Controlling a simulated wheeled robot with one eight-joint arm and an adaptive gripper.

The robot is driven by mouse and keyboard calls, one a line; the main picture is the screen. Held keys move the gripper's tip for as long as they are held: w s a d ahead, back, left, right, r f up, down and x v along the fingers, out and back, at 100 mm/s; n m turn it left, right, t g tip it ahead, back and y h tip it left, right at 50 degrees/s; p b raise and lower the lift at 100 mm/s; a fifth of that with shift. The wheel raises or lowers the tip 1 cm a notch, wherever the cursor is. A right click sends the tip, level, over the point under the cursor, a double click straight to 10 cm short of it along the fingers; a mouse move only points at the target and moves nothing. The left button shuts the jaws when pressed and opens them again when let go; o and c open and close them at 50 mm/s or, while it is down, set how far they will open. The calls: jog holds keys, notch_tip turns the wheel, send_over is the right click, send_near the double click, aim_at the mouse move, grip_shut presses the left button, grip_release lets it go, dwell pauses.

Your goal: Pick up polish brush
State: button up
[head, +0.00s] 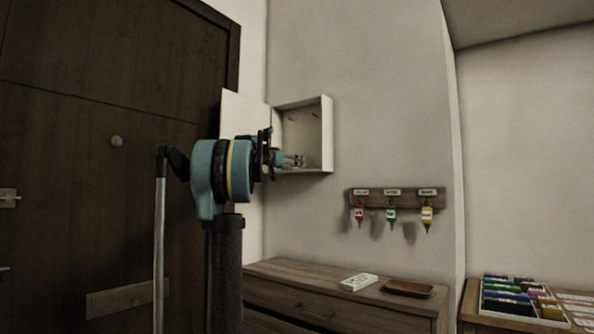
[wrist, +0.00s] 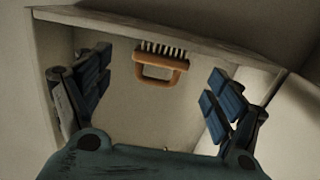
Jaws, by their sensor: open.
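The polish brush (wrist: 160,68) has an orange-brown wooden loop handle and pale bristles. In the wrist view it is at the upper middle, inside a white wall cabinet, with its bristles toward the picture's top. My gripper (wrist: 163,80) is open, its two dark blue-padded fingers left and right of the brush in the picture. Bare space shows between each finger and the brush, and I see no contact. In the head view my gripper (head: 296,160) reaches to the open wall cabinet (head: 327,135). I cannot make out the brush there.
The cabinet's white door (head: 238,112) stands open on the left. A key rack (head: 376,198) with several coloured tags hangs to the right. A dark door (head: 90,150) is at left.

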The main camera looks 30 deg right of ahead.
jog(key=shift+x, duration=2.65)
jog(key=shift+w+a+f, duration=0.1)
jog(key=c, duration=1)
